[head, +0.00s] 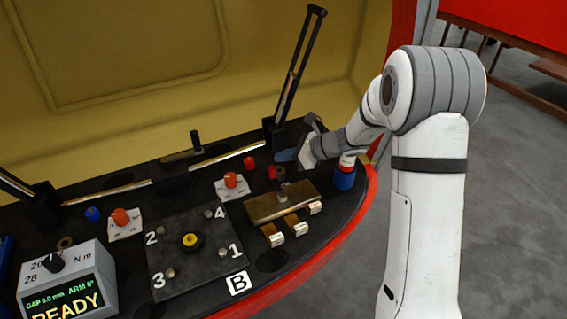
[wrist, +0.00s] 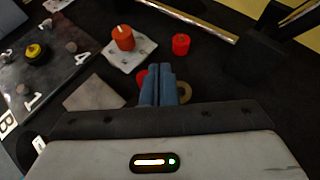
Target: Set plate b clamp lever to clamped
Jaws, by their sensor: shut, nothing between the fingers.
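Plate B (head: 193,258) is a dark square plate with a yellow-centred knob, numbered corners and a B label. It shows at the left edge of the wrist view (wrist: 62,66). A tall black lever (head: 295,75) stands upright, tilted slightly right, behind my gripper. A short black lever (head: 196,142) stands on the rail's middle block. No lever is labelled, so I cannot tell which is plate B's clamp lever. My gripper (head: 284,155) is low over the bench's right end, to the right of plate B. Its blue fingers (wrist: 164,84) are together and empty.
Orange knobs (head: 231,181) and (head: 120,217) sit on white cards. A red cylinder (wrist: 181,44) and a brass ring (wrist: 185,92) lie near my fingers. A brass block (head: 280,202) and a READY display box (head: 66,285) crowd the bench. A metal rail (head: 225,160) runs behind.

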